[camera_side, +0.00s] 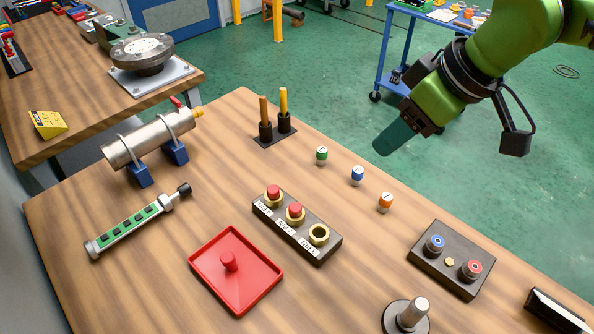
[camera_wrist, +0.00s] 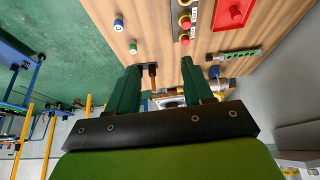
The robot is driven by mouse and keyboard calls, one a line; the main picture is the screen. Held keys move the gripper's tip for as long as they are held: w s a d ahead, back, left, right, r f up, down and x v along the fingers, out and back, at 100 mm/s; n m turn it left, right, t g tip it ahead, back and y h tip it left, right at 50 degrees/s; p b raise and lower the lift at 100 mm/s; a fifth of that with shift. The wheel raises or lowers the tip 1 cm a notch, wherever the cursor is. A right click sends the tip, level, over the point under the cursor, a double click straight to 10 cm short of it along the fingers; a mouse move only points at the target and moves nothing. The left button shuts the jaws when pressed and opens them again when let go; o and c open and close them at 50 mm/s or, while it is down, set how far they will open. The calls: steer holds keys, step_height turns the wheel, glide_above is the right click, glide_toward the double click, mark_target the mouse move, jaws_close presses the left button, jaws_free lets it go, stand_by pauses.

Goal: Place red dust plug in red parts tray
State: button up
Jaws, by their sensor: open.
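The red parts tray (camera_side: 250,284) lies on the wooden bench, and one red dust plug (camera_side: 228,261) is inside it near the middle. A dark block (camera_side: 270,215) beside the tray has several brass sockets. Two of them hold red plugs (camera_side: 273,191) (camera_side: 295,211), and the socket at the right end (camera_side: 319,234) is empty. My gripper (camera_side: 390,140) is raised over the far bench edge, well away from the tray and the block. In the wrist view its two fingers (camera_wrist: 161,85) are apart with nothing between them. The tray (camera_wrist: 222,17) also shows there.
Green, blue and orange capped pieces (camera_side: 357,175) stand along the far bench edge. A stand with two yellow-orange rods (camera_side: 265,131), a metal cylinder on blue supports (camera_side: 150,140) and a green-panelled gauge (camera_side: 138,221) are to the left. A button box (camera_side: 451,260) is at the right.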

steer(key=s+d+r+m+t, duration=0.1)
steer(key=d+r+m, duration=0.25)
steer(key=d, duration=0.95)
steer(key=s+d+f+m+t+h, duration=0.1)
steer(key=s+d+m, duration=0.4)
steer(key=d, duration=0.5)
steer(key=s+d+f+m+t, duration=0.1)
steer(key=s+d+f+m, duration=0.3)
steer(key=s+d, duration=0.4)
steer(key=shift+s+d+m+t+h, duration=0.2)
steer(key=shift+d+m+t+h, duration=0.2)
steer(key=shift+d, duration=0.55)
